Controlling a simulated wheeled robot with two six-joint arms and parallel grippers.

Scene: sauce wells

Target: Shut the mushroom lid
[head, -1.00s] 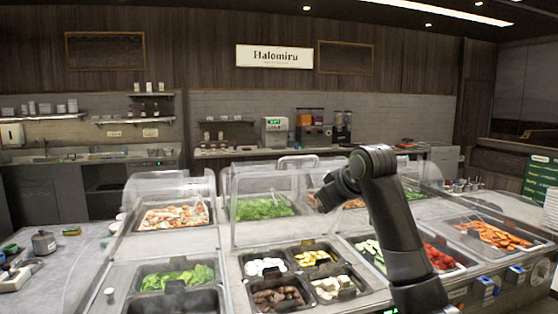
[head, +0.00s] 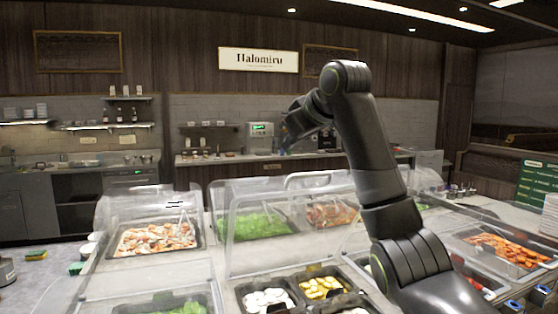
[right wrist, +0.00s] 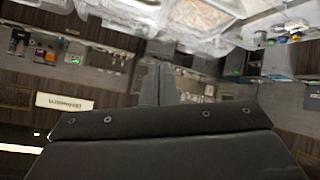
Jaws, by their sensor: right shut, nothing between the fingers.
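Clear raised covers stand over the food wells in the head view, one at the left (head: 128,203) and one in the middle (head: 275,187). I cannot tell which is the mushroom lid. A front well holds pale slices (head: 268,300) that may be mushrooms; its lower part is cut off by the picture edge. My right gripper (head: 286,146) is in the air above and behind the middle cover, apart from it. Its fingers are together and empty in the right wrist view (right wrist: 158,85). My left gripper is not in view.
Wells hold orange-and-white pieces (head: 152,238), green leaves (head: 250,226) and carrot-like sticks (head: 507,249). A clear upright panel edge (head: 228,245) stands between the wells. My right arm hides part of the right-hand wells. The air around my gripper is free.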

